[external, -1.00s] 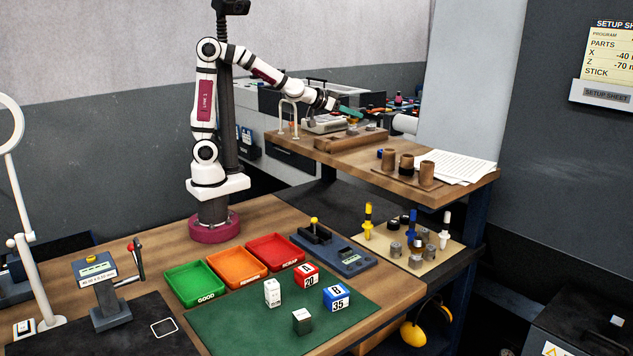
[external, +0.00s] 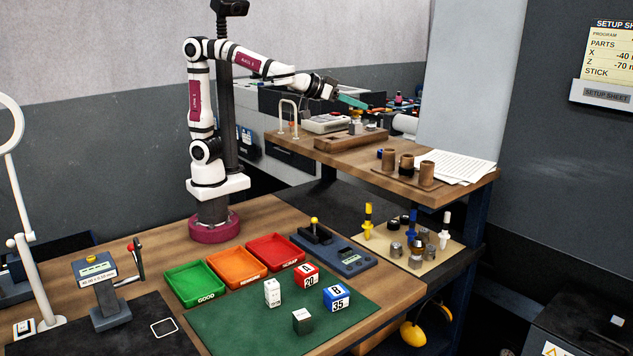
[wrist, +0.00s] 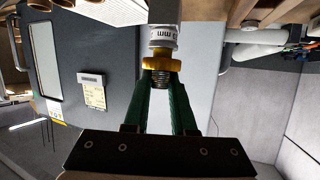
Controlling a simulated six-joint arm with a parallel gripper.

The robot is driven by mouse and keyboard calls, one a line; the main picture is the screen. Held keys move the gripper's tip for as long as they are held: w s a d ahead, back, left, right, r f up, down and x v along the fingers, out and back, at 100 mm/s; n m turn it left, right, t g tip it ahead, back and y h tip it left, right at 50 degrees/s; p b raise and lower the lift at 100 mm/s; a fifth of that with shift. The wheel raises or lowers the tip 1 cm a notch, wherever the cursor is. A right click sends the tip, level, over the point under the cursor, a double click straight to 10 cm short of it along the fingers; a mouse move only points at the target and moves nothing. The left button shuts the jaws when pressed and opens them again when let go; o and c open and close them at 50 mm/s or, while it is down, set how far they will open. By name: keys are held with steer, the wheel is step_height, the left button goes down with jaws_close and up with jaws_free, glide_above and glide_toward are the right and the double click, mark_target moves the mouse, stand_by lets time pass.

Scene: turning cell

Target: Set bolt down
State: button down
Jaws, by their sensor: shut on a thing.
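My gripper (external: 366,104) is above the raised wooden shelf at the back in the external view, its green fingers angled down to the right. In the wrist view my gripper (wrist: 160,80) is shut on a bolt (wrist: 160,64) with a gold-coloured head or collar and a dark threaded part between the fingers. A grey cylinder with a white band marked "mm" (wrist: 163,38) lies in line just beyond it; I cannot tell whether it is joined to the bolt. In the external view the held bolt is too small to make out.
The raised shelf (external: 462,190) carries a wooden block (external: 345,141), brown cups (external: 427,172) and papers (external: 465,165). Below are a board with several small parts (external: 432,264), green (external: 180,300), orange (external: 228,279) and red (external: 290,262) trays, and a green mat (external: 250,338).

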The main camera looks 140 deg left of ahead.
steer(key=w+d+f+m+t+h, duration=0.25)
steer(key=w+d+f, duration=0.45)
steer(key=w+d, duration=0.4)
steer(key=w+d+f+m+t+h, duration=0.2)
steer(key=w+d+f+m+t, duration=0.35)
steer(key=d, duration=0.85)
steer(key=w+d+f+m+h, duration=0.1)
steer(key=d+f+m+h, duration=0.15)
steer(key=d+f, duration=0.65)
steer(key=w+d+f+m+h, duration=0.15)
steer(key=d+h, duration=0.25)
steer(key=d, duration=1.2)
steer(key=shift+t, duration=0.3)
steer(key=f, duration=1.1)
steer(key=shift+s+d, duration=0.15)
steer(key=shift+d, duration=0.1)
steer(key=c, duration=0.7)
jaws_free()
steer(key=shift+c, duration=0.2)
